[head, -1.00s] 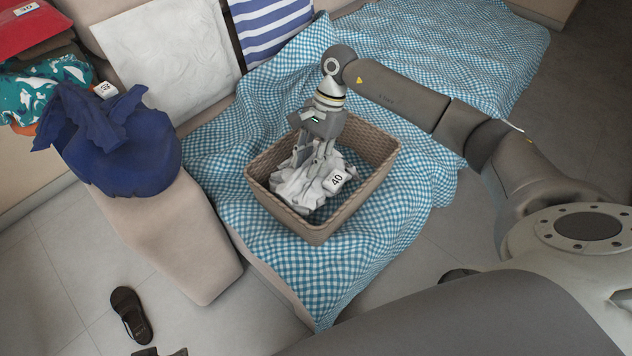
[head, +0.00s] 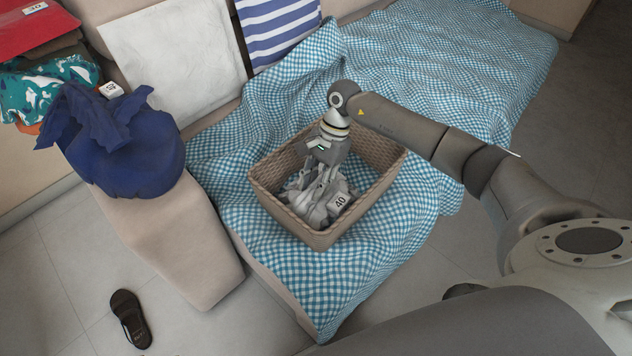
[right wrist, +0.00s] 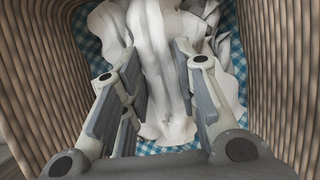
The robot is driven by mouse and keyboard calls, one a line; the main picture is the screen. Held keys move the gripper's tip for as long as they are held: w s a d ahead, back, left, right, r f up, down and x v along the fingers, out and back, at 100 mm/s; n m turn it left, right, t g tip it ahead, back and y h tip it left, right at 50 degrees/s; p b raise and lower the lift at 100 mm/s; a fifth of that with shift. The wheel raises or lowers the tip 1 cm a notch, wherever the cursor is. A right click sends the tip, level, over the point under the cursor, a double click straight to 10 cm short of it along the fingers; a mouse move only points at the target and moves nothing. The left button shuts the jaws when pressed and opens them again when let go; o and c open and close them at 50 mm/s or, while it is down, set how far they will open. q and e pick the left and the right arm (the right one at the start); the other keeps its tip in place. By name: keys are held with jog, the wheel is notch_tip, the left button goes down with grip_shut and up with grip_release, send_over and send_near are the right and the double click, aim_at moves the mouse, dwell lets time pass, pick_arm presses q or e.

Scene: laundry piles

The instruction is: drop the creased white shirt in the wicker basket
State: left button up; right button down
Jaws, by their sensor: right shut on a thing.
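The wicker basket (head: 377,190) stands on the blue checked cloth of the sofa. The creased white shirt (head: 318,212) is a crumpled bundle inside the basket, with a tag marked 40 on it. My right gripper (head: 322,190) reaches down into the basket from above and is shut on the shirt. In the right wrist view the shirt (right wrist: 155,70) lies between the fingers of my right gripper (right wrist: 155,105), with the basket's walls (right wrist: 285,70) on both sides. Checked cloth shows below the shirt there. My left gripper is not in view.
A navy blue garment (head: 125,150) lies on the sofa arm, with a teal patterned garment (head: 45,90) and a red one (head: 35,30) behind it. A white cushion (head: 175,55) and a striped cloth (head: 278,28) are at the back. A dark shoe (head: 130,318) is on the floor.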

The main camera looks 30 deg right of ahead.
pick_arm(q)
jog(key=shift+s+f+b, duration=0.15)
jog(key=shift+b, duration=0.15)
pick_arm(e)
jog(key=shift+f, duration=0.3)
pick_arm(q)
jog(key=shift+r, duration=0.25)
pick_arm(e)
jog(key=c, duration=1.1)
grip_release()
jog(key=shift+r+p, duration=0.45)
jog(key=shift+p, duration=0.1)
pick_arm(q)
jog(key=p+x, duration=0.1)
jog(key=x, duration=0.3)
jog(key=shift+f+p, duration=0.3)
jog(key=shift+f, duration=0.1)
pick_arm(e)
jog(key=v, duration=1.2)
jog(key=shift+r, duration=0.2)
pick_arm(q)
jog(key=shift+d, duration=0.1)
pick_arm(e)
jog(key=shift+s+f, duration=0.1)
